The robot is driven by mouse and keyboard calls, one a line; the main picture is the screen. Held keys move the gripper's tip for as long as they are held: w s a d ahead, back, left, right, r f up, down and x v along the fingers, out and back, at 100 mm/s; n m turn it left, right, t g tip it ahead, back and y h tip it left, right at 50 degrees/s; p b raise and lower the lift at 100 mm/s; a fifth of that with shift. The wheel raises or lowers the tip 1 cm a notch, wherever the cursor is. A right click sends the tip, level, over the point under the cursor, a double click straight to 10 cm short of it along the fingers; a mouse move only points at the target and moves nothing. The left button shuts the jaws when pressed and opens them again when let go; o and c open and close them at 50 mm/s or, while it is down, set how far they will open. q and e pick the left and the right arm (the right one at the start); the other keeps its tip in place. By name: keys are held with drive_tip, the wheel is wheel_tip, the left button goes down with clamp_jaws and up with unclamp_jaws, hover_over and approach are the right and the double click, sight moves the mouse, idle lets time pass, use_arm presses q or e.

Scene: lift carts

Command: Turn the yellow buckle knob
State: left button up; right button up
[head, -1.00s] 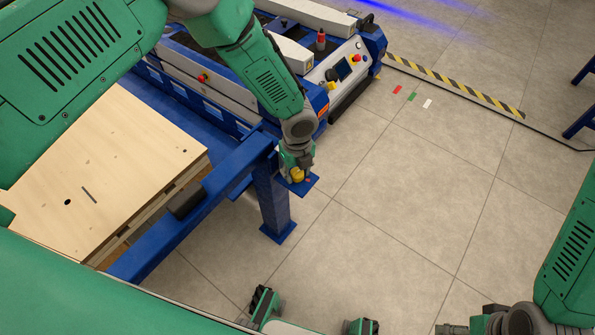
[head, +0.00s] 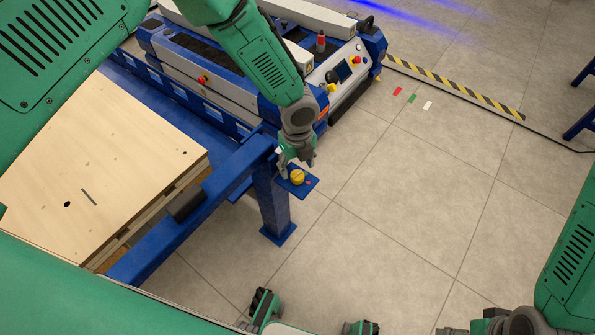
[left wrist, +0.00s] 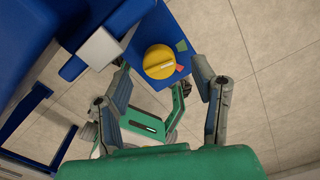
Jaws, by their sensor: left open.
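The yellow buckle knob (head: 297,177) is round and sits on a small blue plate (head: 312,187) beside the top of a blue post. A green mark (left wrist: 181,46) lies a little higher. My left gripper (head: 297,164) is open just above the knob in the head view, apart from it as far as I can tell. Nothing is between its fingers. My right gripper (head: 468,327) shows only partly at the bottom right edge.
A blue frame beam (head: 190,213) runs beside the knob, with wooden boards (head: 110,165) to its left. A cart with a control panel (head: 343,72) stands behind. Striped floor tape (head: 455,87) lies at the upper right. The floor right of the post is clear.

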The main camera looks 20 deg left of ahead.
sight(297, 172)
use_arm(q)
wheel_tip(297, 172, up, 8)
drive_tip(key=shift+r, duration=0.1)
use_arm(e)
drive_tip(key=shift+w, duration=0.1)
idle(0.3)
